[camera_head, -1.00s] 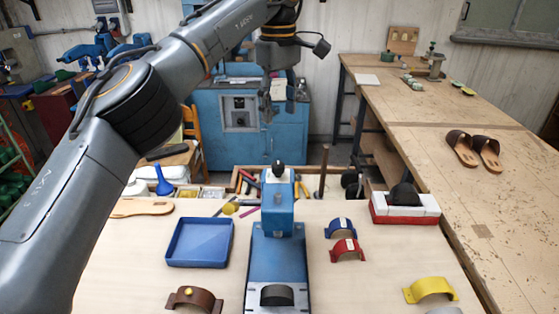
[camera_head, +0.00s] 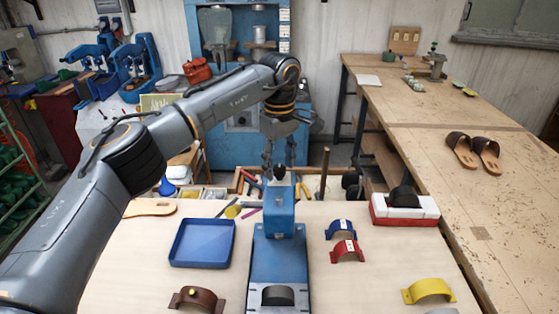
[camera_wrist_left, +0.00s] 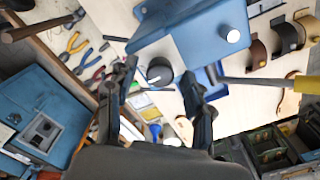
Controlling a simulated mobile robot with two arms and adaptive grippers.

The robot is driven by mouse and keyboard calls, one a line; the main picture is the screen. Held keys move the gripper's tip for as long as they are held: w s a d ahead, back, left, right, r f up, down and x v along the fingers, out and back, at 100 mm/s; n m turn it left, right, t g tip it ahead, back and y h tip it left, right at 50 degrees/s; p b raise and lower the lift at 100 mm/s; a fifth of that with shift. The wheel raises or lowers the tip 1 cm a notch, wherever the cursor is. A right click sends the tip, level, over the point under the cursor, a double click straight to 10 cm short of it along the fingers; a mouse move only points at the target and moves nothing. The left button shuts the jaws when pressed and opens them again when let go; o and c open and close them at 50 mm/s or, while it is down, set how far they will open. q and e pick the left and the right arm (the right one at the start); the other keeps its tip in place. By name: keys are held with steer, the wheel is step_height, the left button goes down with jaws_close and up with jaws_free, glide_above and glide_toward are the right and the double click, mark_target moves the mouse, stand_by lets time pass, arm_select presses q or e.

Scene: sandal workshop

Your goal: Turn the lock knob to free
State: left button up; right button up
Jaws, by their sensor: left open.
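The lock knob (camera_head: 279,172) is a small black knob at the top of the blue press (camera_head: 280,212) in the middle of the bench. In the left wrist view the knob (camera_wrist_left: 159,72) is round and black with a light mark on its face. My left gripper (camera_head: 279,155) is just above the knob in the head view. In the wrist view its open fingers (camera_wrist_left: 160,72) frame the knob, one on each side. I cannot tell whether either finger touches it. My right gripper is not in view.
A blue tray (camera_head: 202,243) lies left of the press. Blue, red, yellow and brown straps (camera_head: 347,251) lie around it. A red and white block (camera_head: 404,208) stands at the right. Tools (camera_wrist_left: 75,48) lie in a box behind the press.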

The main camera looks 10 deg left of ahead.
arm_select(q)
jaws_close()
steer(key=shift+n, duration=0.3)
steer(key=n, duration=0.3)
steer(key=shift+n+b, duration=0.3)
steer(key=shift+b, duration=0.05)
steer(key=n, duration=0.4)
steer(key=shift+b, duration=0.3)
steer(key=n, duration=0.5)
steer(key=shift+b, duration=0.35)
steer(key=shift+n+b, duration=0.35)
steer(key=shift+n, duration=1.95)
